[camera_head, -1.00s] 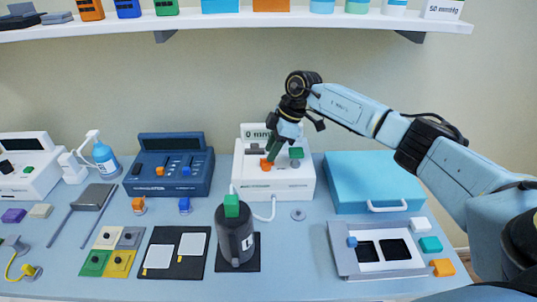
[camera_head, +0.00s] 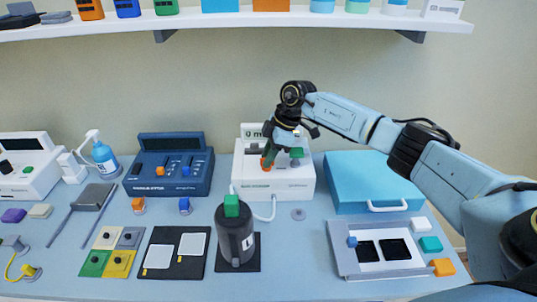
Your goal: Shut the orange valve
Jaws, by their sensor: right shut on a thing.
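The orange valve (camera_head: 264,163) is a small orange handle on the front of a white device (camera_head: 290,187) at the back of the table. My right gripper (camera_head: 268,156) reaches down to it from above and is shut on it. The fingers hide part of the handle, so its exact angle is hard to tell. A green handle (camera_head: 296,153) sits on the same device, just right of the gripper. My left gripper is not in view.
A black bottle with a green top (camera_head: 234,235) stands in front of the white device. A light-blue case (camera_head: 372,182) lies to its right. A blue console (camera_head: 168,168) stands to its left, with small orange (camera_head: 138,204) and blue (camera_head: 184,204) knobs before it. A shelf (camera_head: 240,20) runs above.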

